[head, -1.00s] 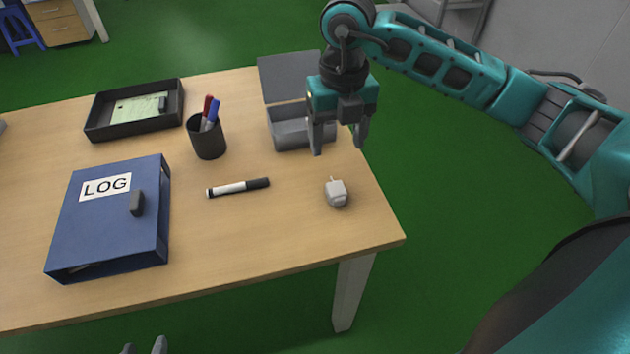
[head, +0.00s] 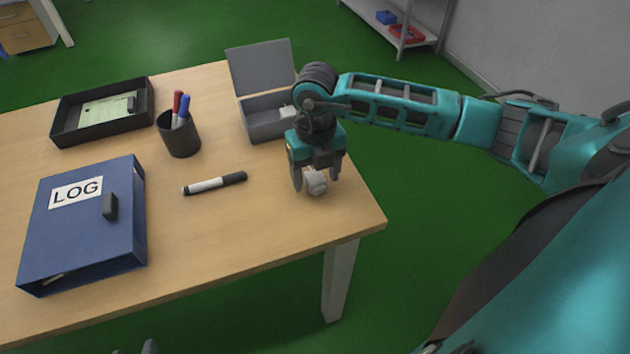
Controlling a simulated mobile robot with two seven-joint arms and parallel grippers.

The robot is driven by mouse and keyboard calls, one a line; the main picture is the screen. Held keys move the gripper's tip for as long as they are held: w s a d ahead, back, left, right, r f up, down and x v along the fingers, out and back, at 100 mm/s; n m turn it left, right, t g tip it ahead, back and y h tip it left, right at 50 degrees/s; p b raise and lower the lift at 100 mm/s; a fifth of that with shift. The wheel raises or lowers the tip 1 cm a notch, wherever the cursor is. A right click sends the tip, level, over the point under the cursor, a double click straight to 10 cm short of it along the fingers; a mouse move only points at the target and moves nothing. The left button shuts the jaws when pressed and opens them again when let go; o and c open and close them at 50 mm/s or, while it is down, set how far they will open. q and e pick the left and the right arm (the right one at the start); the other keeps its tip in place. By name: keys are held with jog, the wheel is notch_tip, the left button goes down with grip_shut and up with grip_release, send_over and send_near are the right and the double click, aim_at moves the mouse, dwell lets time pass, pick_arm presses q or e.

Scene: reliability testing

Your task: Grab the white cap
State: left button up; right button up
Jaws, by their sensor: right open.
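The small white cap (head: 316,186) lies on the table near its right edge. My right gripper (head: 317,182) has come down over it, with its fingers open on either side of the cap. The gripper's body hides the cap's upper part, and I cannot tell whether a finger touches it. Only grey tips of my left gripper (head: 148,347) show at the bottom edge, too little to tell its opening.
A grey box (head: 265,125) with a raised lid and something white inside stands behind my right gripper. A black-and-white marker (head: 214,184), a pen cup (head: 181,138), a blue LOG binder (head: 85,235) and a black tray (head: 62,139) occupy the table (head: 240,240). The front right is clear.

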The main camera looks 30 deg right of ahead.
jog(key=shift+c, duration=0.3)
jog(key=c, duration=1.1)
jog(key=shift+o, duration=0.2)
